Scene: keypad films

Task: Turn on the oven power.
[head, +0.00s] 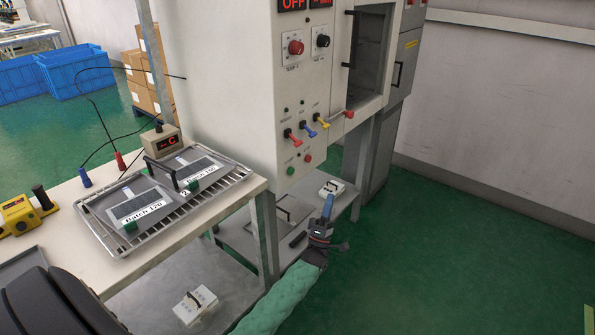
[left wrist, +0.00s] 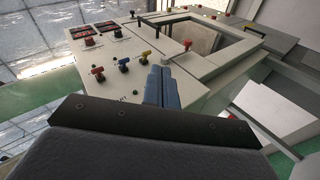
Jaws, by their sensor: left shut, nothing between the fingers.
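The oven (head: 225,60) is a cream cabinet with a control panel. A red display at its top reads OFF (head: 292,4). Below are a red knob (head: 295,47) and a black knob (head: 322,41). Lower sit a red lever switch (head: 293,136), a blue one (head: 308,130) and a yellow one (head: 322,121). A green button (head: 291,171) and a red button (head: 308,157) are beneath; small labels are unreadable. My left gripper (head: 328,205) is shut and empty, below and right of the buttons. Its blue fingertips (left wrist: 162,86) point toward the panel in the left wrist view. My right gripper is out of view.
A red-tipped handle (head: 340,115) projects below the oven's open chamber (head: 368,55). A table (head: 170,240) on the left holds a wire rack (head: 240,177) with labelled batch plates. White boxes sit on low shelves under the table and oven. Green floor (head: 450,230) at right is clear.

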